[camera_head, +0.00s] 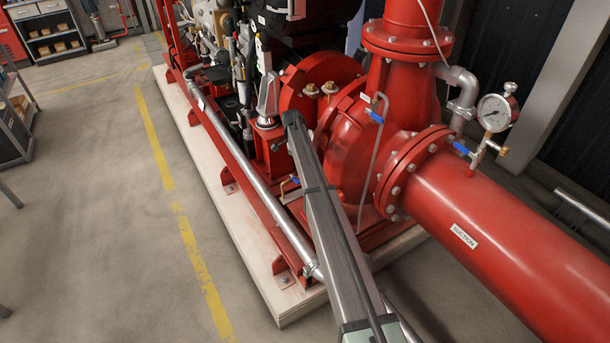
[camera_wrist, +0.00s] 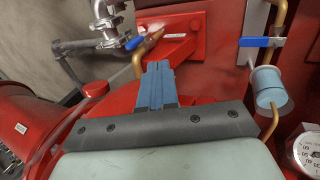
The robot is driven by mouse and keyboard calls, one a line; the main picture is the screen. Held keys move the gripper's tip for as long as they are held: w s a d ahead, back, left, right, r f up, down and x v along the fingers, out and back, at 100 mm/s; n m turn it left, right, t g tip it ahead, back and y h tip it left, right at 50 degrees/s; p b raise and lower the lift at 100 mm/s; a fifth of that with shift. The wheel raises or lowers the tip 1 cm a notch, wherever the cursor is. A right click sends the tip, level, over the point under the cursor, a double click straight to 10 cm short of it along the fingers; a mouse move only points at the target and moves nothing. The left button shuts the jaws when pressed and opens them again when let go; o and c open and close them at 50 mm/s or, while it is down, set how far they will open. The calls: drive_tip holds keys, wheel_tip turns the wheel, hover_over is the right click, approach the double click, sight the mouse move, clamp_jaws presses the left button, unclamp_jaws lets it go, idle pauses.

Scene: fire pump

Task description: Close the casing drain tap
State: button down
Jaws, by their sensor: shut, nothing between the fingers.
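Two blue-levered taps on brass pipes show in the wrist view: a left tap (camera_wrist: 135,42) in front of a red plate, and a right tap (camera_wrist: 262,42) with its lever lying level. I cannot tell by a label which is the casing drain tap. In the head view a small blue-levered tap (camera_head: 294,181) sits low by the pump, partly hidden by my arm. My gripper (camera_wrist: 158,68) is shut and empty. Its fingertips appear just below and right of the left tap's lever, apart from it. The gripper is not clearly seen in the head view.
A blue-levered tap (camera_head: 375,116) is on the pump casing, another (camera_head: 460,147) by the gauge (camera_head: 494,112). The red suction pipe (camera_head: 500,220) fills the right. A silver pipe (camera_head: 245,170) runs along the base. The floor (camera_head: 110,220) at left is clear.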

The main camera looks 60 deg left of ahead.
drive_tip(key=d+f, duration=0.7)
drive_tip(key=f, duration=0.1)
drive_tip(key=shift+d+f, duration=0.15)
drive_tip(key=shift+d, duration=0.15)
idle(0.3)
drive_tip(key=shift+d+y, duration=0.2)
drive_tip(key=shift+y, duration=0.2)
